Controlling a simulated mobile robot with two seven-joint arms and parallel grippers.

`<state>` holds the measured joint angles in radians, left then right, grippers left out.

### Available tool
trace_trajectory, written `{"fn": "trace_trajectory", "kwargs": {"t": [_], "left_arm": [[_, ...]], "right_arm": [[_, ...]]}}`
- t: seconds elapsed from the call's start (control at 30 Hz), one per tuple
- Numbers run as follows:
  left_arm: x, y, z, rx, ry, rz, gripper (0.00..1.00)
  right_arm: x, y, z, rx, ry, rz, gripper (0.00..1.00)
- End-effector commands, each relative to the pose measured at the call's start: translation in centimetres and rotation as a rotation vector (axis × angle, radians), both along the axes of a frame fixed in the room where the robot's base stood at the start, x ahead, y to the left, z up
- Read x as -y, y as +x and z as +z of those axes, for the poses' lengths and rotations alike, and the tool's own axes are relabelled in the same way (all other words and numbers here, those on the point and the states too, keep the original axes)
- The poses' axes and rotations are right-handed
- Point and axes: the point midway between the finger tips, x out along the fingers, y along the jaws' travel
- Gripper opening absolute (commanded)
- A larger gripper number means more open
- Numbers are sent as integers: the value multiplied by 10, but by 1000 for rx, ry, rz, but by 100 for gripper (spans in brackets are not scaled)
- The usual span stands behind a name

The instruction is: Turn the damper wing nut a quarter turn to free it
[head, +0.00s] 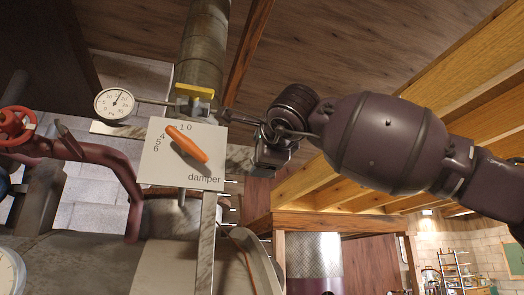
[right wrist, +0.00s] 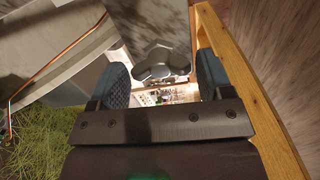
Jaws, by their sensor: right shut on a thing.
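The damper plate (head: 163,165) is pale and square, with printed numbers and the word "damper". An orange pointer (head: 187,144) lies slantwise across it. My right gripper (head: 230,115) comes in from the right, at the plate's upper right edge beside the flue pipe (head: 203,52). In the right wrist view, the grey lobed wing nut (right wrist: 160,66) sits between the blue finger pads of my right gripper (right wrist: 163,78). In the head view the nut is too small and covered to make out. My left gripper is not in view.
A round dial gauge (head: 114,104) and a yellow part (head: 194,92) sit close left of the gripper. A red valve wheel (head: 17,124) and dark red pipe (head: 128,184) are at the left. Wooden beams (head: 460,110) run behind my right arm.

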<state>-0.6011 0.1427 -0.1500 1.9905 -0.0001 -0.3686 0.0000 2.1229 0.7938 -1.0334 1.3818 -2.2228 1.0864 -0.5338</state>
Motion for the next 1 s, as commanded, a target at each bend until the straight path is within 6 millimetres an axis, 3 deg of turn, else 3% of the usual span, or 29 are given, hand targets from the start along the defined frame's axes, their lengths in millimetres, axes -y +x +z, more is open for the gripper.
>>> {"fn": "trace_trajectory", "kwargs": {"t": [0.77,0.8,0.93,1.0], "left_arm": [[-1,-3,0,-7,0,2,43],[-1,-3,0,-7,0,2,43],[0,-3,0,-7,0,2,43],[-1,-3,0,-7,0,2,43]], "right_arm": [[-1,0,-2,33,-108,1,49],[-1,0,-2,33,-108,1,74],[-1,0,-1,33,-107,1,94],[-1,0,-1,33,-106,1,98]]}}
